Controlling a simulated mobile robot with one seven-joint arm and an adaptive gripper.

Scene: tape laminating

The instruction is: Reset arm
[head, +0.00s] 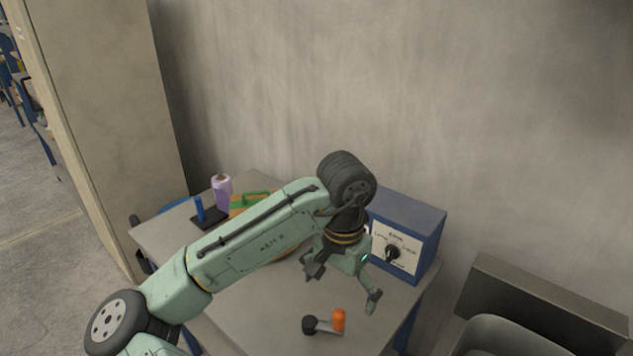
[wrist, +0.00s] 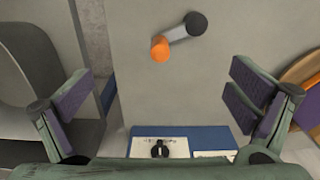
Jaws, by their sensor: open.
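My green arm reaches from the lower left over the table (head: 245,320) in the head view. My gripper (head: 340,290) points down, open and empty, in front of the blue box and above the table. In the wrist view my gripper (wrist: 165,110) has its two purple-padded fingers spread wide, with nothing between them. A small crank-like piece with an orange knob (head: 338,320) and a black end lies on the table near the front, apart from the gripper. It also shows in the wrist view, its orange knob (wrist: 160,48) beyond the fingertips.
A blue box (head: 410,225) with a dial stands at the table's right back. A purple bottle (head: 222,190), a dark stand with a blue post (head: 199,208) and a green-handled item (head: 256,197) are at the back left. A wall is behind; a grey bin (head: 540,310) is at right.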

